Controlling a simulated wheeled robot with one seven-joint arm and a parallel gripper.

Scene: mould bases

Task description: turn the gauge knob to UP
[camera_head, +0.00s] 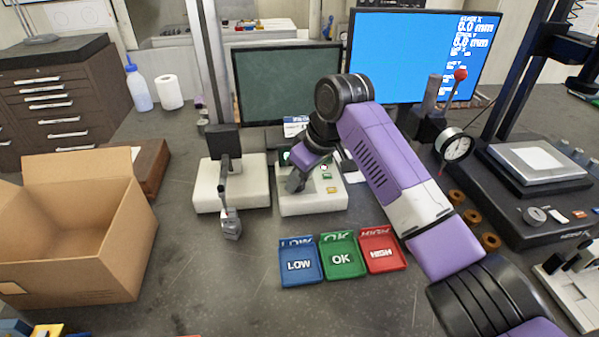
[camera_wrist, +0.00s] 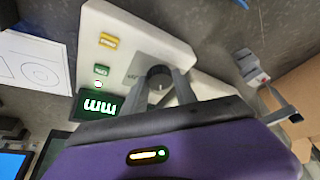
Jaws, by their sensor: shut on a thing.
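The gauge unit is a white box (camera_head: 312,204) in the middle of the bench. Its knob (camera_wrist: 160,79) is a dark round dial in the wrist view, with a small pale mark on its face. My gripper (camera_head: 293,187) reaches down onto the left part of the unit. In the wrist view my gripper (camera_wrist: 162,86) has its two grey fingers on either side of the knob, shut on it. The lettering around the knob is too blurred or covered to read. A green lit display reading "mm" (camera_wrist: 98,105) is on the unit. In the head view my gripper hides the knob.
A white stand with a probe arm (camera_head: 231,195) is just left of the unit. LOW (camera_head: 299,280), OK (camera_head: 341,271) and HIGH (camera_head: 383,264) trays lie in front. A cardboard box (camera_head: 110,250) is at left, a dial indicator stand (camera_head: 540,200) at right.

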